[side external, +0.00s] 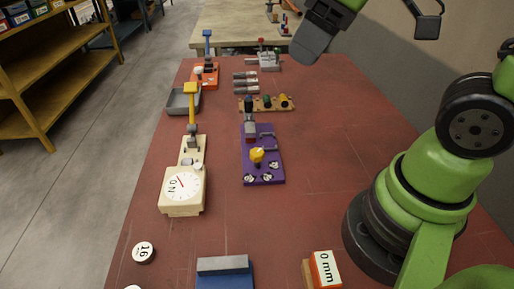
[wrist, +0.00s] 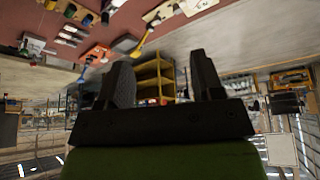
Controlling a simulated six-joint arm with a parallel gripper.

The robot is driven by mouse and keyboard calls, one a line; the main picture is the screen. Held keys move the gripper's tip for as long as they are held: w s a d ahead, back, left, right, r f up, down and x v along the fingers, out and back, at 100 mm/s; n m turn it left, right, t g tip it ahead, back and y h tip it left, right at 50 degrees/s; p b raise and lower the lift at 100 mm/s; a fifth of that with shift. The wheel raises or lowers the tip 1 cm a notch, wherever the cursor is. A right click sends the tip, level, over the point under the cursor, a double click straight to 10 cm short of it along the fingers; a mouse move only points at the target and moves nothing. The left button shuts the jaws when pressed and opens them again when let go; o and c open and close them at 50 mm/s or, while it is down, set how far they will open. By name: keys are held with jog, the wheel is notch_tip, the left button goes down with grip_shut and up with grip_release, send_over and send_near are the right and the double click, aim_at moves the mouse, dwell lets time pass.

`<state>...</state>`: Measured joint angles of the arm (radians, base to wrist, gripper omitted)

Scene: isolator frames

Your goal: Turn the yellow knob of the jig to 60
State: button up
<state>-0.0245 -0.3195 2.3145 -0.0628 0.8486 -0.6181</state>
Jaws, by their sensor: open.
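The jig is a purple plate (side external: 275,177) in the middle of the red table in the side external view. Its yellow knob (side external: 257,155) stands on top, with white dials near the front edge and a grey clamp at the back. The knob's setting is too small to read. My gripper (wrist: 160,65) is open and empty in the wrist view, with its two dark fingers apart. It is high above the table and well away from the knob, pointing towards a yellow shelf. I cannot make out the jig in the wrist view.
A cream dial gauge (side external: 182,187) with a yellow-handled clamp stands left of the jig. A board with coloured knobs (side external: 267,103) lies behind it. A blue block (side external: 224,272) and an orange "0 mm" block (side external: 325,270) are in front. The table right of the jig is clear.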

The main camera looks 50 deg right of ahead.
jog(key=w+f+n+g, duration=0.3)
jog(key=w+f+n, duration=0.35)
jog(key=n, duration=0.25)
jog(key=n+g+h, duration=0.1)
jog(key=n+g, duration=0.1)
jog(key=n, duration=0.6)
send_near(257, 151)
jog(key=shift+s+a, duration=0.15)
jog(key=shift+a, duration=0.1)
notch_tip(257, 151, down, 9)
jog(key=shift+f, duration=0.1)
jog(key=c, duration=0.9)
